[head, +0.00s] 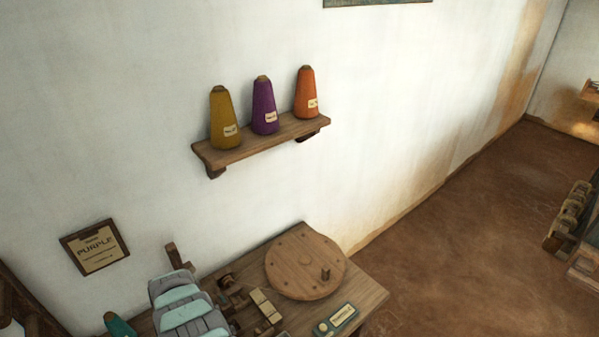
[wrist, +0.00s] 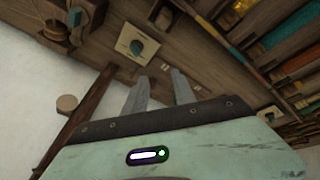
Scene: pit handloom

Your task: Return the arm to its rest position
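My gripper (wrist: 158,76) shows in the wrist view with its two grey fingers apart and nothing between them. Its pale green body fills the lower part of that view. The fingers look clear of these things, though the distance is hard to judge. In the head view, pale green and grey arm parts stand at the lower left, over the bench; I cannot make out the fingertips there.
A wall shelf (head: 262,143) holds a yellow cone (head: 223,118), a purple cone (head: 264,106) and an orange cone (head: 306,92). A "PURPLE" sign (head: 95,247) hangs on the wall.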

